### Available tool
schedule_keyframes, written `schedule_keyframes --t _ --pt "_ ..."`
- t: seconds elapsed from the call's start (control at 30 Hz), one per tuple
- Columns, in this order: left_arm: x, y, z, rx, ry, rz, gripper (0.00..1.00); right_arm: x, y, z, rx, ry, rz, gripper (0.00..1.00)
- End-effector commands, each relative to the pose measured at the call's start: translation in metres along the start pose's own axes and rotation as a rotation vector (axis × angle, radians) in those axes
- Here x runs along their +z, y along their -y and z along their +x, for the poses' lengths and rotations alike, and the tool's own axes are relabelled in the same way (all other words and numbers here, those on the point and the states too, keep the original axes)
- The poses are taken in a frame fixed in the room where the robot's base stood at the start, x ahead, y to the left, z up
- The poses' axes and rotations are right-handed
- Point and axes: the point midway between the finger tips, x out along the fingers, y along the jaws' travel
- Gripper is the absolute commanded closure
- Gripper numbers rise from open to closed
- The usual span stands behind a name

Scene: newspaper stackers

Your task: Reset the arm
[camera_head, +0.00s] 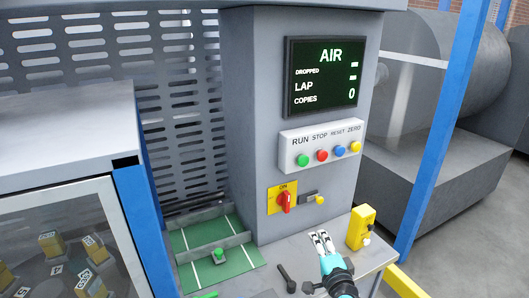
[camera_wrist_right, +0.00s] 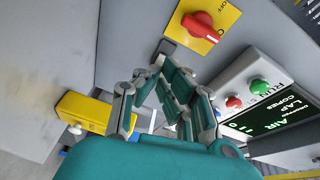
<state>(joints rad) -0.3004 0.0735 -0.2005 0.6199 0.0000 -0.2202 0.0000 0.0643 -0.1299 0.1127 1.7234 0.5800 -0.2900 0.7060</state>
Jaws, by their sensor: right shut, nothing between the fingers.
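My right gripper (camera_head: 322,241) stands over the grey ledge at the front of the control column, pointing up towards the panel. Its fingers are shut with nothing between them; it also shows in the right wrist view (camera_wrist_right: 164,72). In the head view it is below the red rotary switch (camera_head: 286,202) and the small lever with a yellow knob (camera_head: 320,200), apart from both. The red switch also shows at the top of the right wrist view (camera_wrist_right: 198,25). My left gripper is not in view.
The button box (camera_head: 321,146) and AIR display (camera_head: 322,73) are on the column. A yellow box (camera_head: 361,228) stands right of my gripper, a black lever (camera_head: 286,279) left. Green mats (camera_head: 205,232) lie further left. A blue post (camera_head: 440,130) rises at right.

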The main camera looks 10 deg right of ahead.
Motion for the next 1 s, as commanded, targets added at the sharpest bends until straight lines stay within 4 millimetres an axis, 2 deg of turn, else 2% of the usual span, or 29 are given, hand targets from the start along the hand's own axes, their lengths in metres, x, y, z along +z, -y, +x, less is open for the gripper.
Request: schedule_keyframes --t 0.07,0.13,0.23,0.3,0.4,0.5,0.7,0.93,1.0 --pt "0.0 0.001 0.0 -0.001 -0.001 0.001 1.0 0.016 -0.018 -0.024 0.078 0.087 -0.143 1.0" --pt "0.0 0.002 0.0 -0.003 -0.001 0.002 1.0 0.034 -0.04 -0.055 0.176 0.202 -0.325 1.0" --pt "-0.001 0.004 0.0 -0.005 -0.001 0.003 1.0 0.055 -0.074 -0.117 0.335 0.397 -0.613 1.0" --pt "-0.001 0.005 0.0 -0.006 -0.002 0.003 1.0 0.062 -0.091 -0.156 0.425 0.514 -0.769 1.0" --pt "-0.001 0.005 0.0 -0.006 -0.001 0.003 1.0 0.064 -0.107 -0.202 0.522 0.644 -0.924 1.0" --pt "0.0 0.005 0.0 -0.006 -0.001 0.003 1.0 0.064 -0.116 -0.239 0.595 0.748 -1.033 1.0" --pt "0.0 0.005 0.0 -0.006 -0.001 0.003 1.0 0.057 -0.124 -0.3 0.71 0.917 -1.187 1.0" --pt "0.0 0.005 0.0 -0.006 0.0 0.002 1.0 0.045 -0.122 -0.36 0.817 1.087 -1.312 1.0" --pt "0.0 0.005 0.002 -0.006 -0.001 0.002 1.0 0.048 -0.14 -0.354 0.822 1.093 -1.309 1.0"
